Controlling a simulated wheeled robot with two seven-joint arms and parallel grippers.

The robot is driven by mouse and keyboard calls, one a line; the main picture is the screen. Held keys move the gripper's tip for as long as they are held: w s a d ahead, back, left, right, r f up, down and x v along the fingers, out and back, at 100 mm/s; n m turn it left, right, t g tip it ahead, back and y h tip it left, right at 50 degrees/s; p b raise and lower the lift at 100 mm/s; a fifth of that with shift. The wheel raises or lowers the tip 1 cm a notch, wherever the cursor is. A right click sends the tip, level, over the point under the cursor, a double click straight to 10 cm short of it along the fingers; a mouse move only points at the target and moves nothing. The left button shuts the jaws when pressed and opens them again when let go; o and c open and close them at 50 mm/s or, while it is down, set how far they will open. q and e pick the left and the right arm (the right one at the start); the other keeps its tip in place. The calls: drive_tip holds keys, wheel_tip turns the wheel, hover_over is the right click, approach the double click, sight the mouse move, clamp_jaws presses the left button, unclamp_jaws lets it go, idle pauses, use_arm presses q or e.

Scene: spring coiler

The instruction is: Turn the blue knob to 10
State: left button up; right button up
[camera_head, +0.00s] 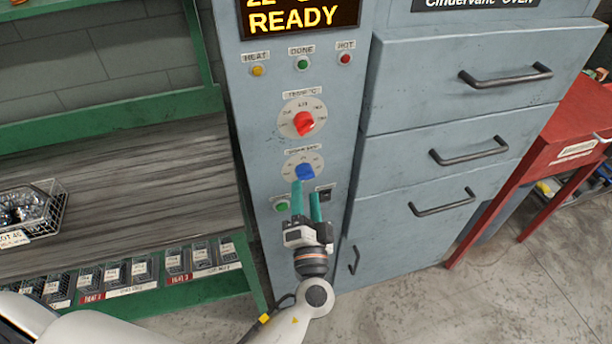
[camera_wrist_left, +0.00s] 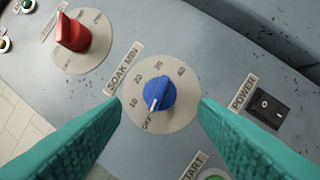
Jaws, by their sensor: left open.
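The blue knob (camera_head: 305,172) sits on a pale round dial on the grey-blue control panel, below the red knob. In the left wrist view the blue knob (camera_wrist_left: 159,95) is at the centre of a dial labelled SOAK MIN, marked OFF, 10, 20, 30 and 40. Its white pointer line is at about OFF. My left gripper (camera_head: 306,190) is in front of the panel just below the blue knob. Its teal fingers (camera_wrist_left: 158,110) are open, one on each side of the knob and apart from it. My right gripper is not in view.
The red knob (camera_head: 303,123) is above, with indicator lamps and a READY display (camera_head: 295,18) higher up. A black power switch (camera_wrist_left: 270,105) and a green start button (camera_head: 282,205) are near the blue knob. Drawers with handles (camera_head: 505,76) are to the right, a green-framed bench (camera_head: 110,190) to the left.

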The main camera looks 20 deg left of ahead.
sight(305, 174)
use_arm(q)
drive_tip(key=shift+p+x, duration=0.5)
drive_tip(key=shift+x, duration=1.5)
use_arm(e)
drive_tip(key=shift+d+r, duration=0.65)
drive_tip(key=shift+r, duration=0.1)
use_arm(q)
drive_tip(key=c, duration=1)
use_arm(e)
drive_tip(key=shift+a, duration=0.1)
